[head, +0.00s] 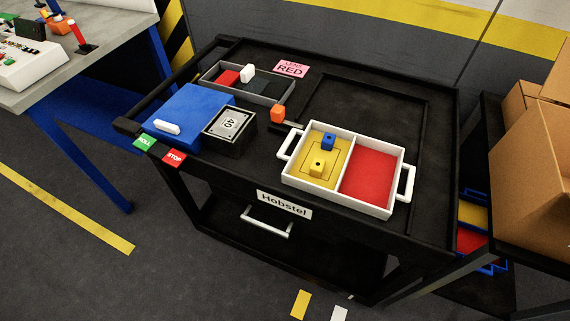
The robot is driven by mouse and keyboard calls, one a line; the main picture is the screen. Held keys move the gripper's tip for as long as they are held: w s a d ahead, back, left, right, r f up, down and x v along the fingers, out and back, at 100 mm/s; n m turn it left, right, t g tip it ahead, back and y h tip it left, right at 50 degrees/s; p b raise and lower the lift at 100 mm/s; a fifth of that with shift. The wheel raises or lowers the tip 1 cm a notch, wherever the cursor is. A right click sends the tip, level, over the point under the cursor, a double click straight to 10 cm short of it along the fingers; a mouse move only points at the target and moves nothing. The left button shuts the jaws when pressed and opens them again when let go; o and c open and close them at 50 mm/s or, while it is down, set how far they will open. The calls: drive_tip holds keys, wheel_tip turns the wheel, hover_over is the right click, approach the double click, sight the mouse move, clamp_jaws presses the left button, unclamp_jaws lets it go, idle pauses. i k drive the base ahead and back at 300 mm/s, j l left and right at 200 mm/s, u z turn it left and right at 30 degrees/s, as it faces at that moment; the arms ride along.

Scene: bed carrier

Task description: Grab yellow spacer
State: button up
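The yellow spacer (317,170) is a small yellow block with a dark hole in its upper part. It sits in the yellow left compartment of a white two-part tray (336,199) on a black cart. A small blue block (328,141) stands just behind it in the same compartment. The red right compartment looks empty. My gripper is not in view.
Cardboard boxes (535,190) stand at right, a grey workbench (100,60) at left.

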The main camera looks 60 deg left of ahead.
sight(318, 165)
drive_tip(key=u, duration=1.7)
drive_tip(key=i+l+u, duration=0.1)
drive_tip(key=i+l, duration=0.05)
drive_tip(key=i, duration=0.05)
